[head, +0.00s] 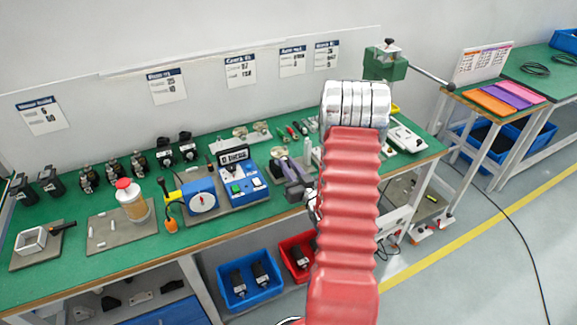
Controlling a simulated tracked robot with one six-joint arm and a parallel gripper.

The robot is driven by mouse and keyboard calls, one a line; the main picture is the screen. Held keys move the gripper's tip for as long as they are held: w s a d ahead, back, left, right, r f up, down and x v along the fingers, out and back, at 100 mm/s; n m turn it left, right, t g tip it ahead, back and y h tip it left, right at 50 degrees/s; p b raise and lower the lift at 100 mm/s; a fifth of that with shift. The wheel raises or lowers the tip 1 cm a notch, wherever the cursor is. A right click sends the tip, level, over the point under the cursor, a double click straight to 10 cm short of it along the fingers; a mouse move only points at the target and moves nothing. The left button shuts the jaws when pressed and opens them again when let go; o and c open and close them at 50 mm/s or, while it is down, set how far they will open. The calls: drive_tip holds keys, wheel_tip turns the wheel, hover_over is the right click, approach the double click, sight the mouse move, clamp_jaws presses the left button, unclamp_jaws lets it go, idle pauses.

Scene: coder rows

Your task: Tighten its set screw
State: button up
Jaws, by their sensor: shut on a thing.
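My gripper (284,172) is partly visible left of my red arm, over the bench's middle, just right of the blue test unit. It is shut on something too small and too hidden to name. The blue test unit (241,187) has a lit display (234,156) and stands on a grey plate beside a blue box with a white dial (202,202). Dark coders with metal parts (112,170) stand in a row behind, and black ones (187,146) stand nearer the middle. No set screw can be made out.
Red and green handled tools (291,132) lie at the back of the green bench (60,250). A jar with a red lid (131,203) stands on a plate at left. A green vise-like device (385,65) stands at back right. A blue bin (249,280) and a red bin (297,262) sit below.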

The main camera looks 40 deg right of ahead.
clamp_jaws()
drive_tip(key=shift+m, duration=0.8)
drive_tip(key=o, duration=0.7)
unclamp_jaws()
drive_tip(key=shift+c, duration=0.2)
drive_tip(key=shift+s, duration=0.1)
